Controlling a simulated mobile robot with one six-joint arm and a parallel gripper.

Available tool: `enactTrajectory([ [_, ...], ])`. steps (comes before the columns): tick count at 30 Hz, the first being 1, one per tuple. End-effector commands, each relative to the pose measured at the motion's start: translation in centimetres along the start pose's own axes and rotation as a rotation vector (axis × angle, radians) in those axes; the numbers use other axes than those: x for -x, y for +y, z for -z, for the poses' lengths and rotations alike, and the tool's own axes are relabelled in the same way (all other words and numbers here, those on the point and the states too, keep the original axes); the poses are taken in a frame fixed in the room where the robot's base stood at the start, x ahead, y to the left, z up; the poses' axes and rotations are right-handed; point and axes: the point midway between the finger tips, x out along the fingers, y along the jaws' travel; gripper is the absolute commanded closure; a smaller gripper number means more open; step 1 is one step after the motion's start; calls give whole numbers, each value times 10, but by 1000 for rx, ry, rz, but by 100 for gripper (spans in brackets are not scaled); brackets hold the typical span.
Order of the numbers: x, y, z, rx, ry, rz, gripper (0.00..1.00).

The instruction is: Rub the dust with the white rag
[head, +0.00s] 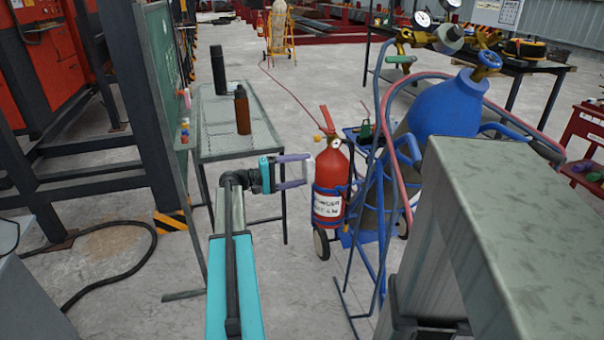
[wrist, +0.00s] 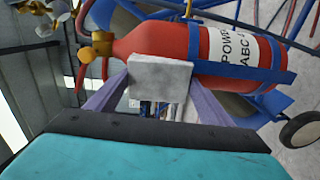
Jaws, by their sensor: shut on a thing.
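My gripper (head: 303,171) has purple fingers and is held out to the right at the end of my teal arm, in front of the red fire extinguisher. In the wrist view, my gripper (wrist: 160,100) is shut on the white rag (wrist: 162,78), a pale grey-white block-like piece between the fingertips. The rag is hard to make out in the head view. I cannot pick out the dust for sure; a brownish patch (head: 112,242) lies on the floor at the left.
A red fire extinguisher (head: 330,180) and a blue cylinder cart (head: 440,110) stand right of my gripper. A mesh table (head: 215,108) holds a black bottle (head: 218,70) and a brown bottle (head: 242,112). A green board (head: 163,60) stands left. A grey beam (head: 530,200) fills the near right.

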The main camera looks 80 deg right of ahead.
Motion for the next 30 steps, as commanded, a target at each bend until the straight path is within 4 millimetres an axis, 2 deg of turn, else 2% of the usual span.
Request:
enactTrajectory([
  [4,-2,0,6,-1,2,-1,44],
  [23,-1,0,6,-1,2,-1,44],
  [30,0,0,-4,-1,1,-1,44],
])
